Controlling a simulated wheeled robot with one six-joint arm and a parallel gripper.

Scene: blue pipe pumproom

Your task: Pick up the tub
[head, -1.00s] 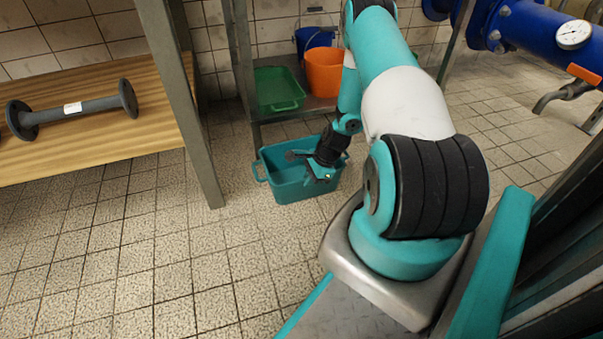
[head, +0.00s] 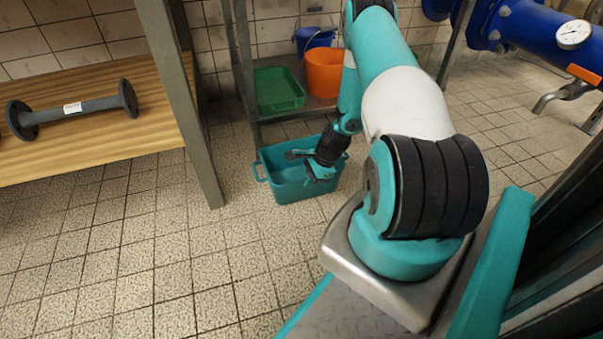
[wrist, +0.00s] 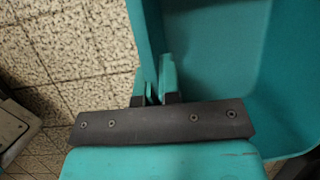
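The tub (head: 290,190) is a teal open box with a handle at its left end. It stands upright on the tiled floor in front of a shelf rack. My gripper (head: 314,175) is at its near rim, pointing down. In the wrist view, the tub (wrist: 215,60) fills the upper right, with its wall running down to the fingers. My gripper (wrist: 155,88) has one finger on each side of that wall, close together, and looks shut on it. The lower ends of the fingers are partly hidden.
An orange bucket (head: 324,75), a blue bucket (head: 314,38) and a green tray (head: 277,90) are on the low shelf behind. A wooden bench (head: 90,145) with a grey pipe piece (head: 75,107) is at left. The near floor is clear.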

